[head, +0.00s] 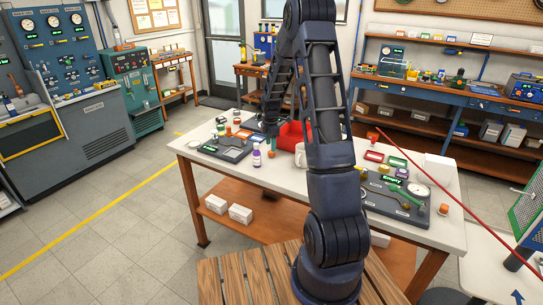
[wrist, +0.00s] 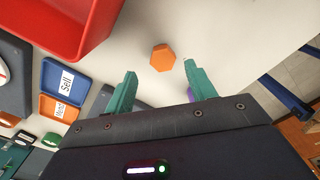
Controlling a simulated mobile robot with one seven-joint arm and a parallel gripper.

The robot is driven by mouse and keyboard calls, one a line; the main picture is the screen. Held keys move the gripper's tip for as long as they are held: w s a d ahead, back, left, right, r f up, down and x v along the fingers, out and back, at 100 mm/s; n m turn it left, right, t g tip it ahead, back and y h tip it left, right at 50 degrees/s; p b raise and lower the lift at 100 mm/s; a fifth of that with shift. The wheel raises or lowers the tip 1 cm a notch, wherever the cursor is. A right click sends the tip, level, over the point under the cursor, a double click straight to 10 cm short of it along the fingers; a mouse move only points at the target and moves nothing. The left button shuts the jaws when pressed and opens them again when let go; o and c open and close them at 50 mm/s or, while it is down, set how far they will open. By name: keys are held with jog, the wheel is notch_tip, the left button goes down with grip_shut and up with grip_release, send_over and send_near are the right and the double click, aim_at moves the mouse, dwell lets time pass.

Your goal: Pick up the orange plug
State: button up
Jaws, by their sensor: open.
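The orange plug (wrist: 162,57) is a small six-sided block on the pale tabletop in the wrist view, just beyond my fingertips. My gripper (wrist: 160,76) is open, with its two teal fingers spread apart and nothing between them. The plug lies ahead of the gap between the fingers, apart from both. In the head view my gripper (head: 271,140) hangs low over the workbench, left of the red bin. I cannot tell for sure which orange piece there is this plug.
The red bin (wrist: 62,28) stands left of the plug, with blue and orange labelled trays below it. A purple thing (wrist: 190,94) shows partly behind the right finger. A white bottle with a purple label (head: 256,158) stands near my gripper on the workbench (head: 300,183).

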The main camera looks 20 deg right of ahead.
aim_at(271, 154)
jog(key=f, duration=0.4)
jog(key=shift+s+d+f, duration=0.1)
jog(key=shift+s+f, duration=0.1)
jog(key=shift+f, duration=0.2)
jog(key=c, duration=1)
jog(key=shift+r, duration=0.15)
